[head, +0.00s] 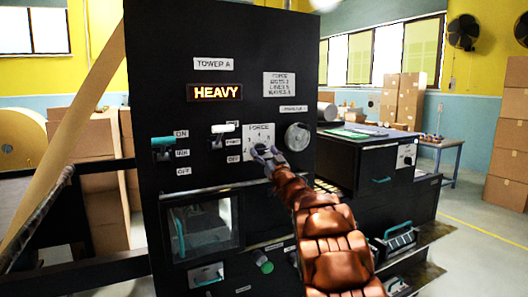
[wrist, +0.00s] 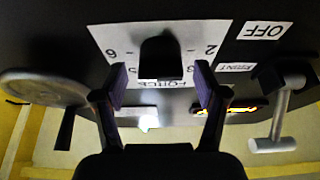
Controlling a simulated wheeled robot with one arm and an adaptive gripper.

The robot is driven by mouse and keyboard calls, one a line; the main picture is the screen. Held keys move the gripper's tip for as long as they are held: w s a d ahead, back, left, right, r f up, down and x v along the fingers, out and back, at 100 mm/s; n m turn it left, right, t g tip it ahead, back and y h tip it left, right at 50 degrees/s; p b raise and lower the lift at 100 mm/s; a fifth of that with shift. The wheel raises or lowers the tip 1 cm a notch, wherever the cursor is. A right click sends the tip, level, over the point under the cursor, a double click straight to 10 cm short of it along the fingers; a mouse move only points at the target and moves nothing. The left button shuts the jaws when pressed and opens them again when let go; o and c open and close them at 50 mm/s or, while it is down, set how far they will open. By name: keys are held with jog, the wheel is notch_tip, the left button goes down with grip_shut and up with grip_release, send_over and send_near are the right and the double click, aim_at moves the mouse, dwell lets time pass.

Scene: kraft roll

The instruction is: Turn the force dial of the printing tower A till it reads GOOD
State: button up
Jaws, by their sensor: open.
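The printing tower (head: 160,90) is a tall black panel labelled TOWER A. Its lit display (head: 215,93) reads HEAVY. The force dial's white plate (head: 260,131), marked FORCE with numbers, shows at the panel's middle right. My gripper (head: 265,155) covers its knob in the head view. In the wrist view, which looks upside down, the black knob (wrist: 160,58) stands in front of the numbered plate (wrist: 120,38). My gripper (wrist: 161,80) is open, one purple-padded finger on each side of the knob, with gaps showing. The knob's pointer setting cannot be read.
A teal-handled INK lever (head: 163,147) and a white-handled print lever (head: 224,130) stand left of the dial. A round grey knob (head: 297,137) is close on its right. A label card (head: 279,84) hangs above. A lower black machine (head: 365,160) stands at right.

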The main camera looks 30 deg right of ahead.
jog(key=shift+w, duration=0.1)
jog(key=shift+c, duration=0.3)
jog(key=c, duration=1.1)
jog(key=shift+n, duration=0.3)
jog(key=n+y, duration=0.2)
jog(key=n, duration=0.1)
jog(key=shift+d+n, duration=0.1)
jog(key=shift+n, duration=0.2)
jog(key=n+y, duration=0.2)
jog(key=n, duration=0.1)
jog(key=n+g+y+p, duration=0.1)
jog(key=n, duration=0.3)
jog(key=shift+r+g+y, duration=0.1)
jog(key=shift+g+y, duration=0.2)
jog(key=shift+y, duration=0.1)
jog(key=shift+n, duration=0.8)
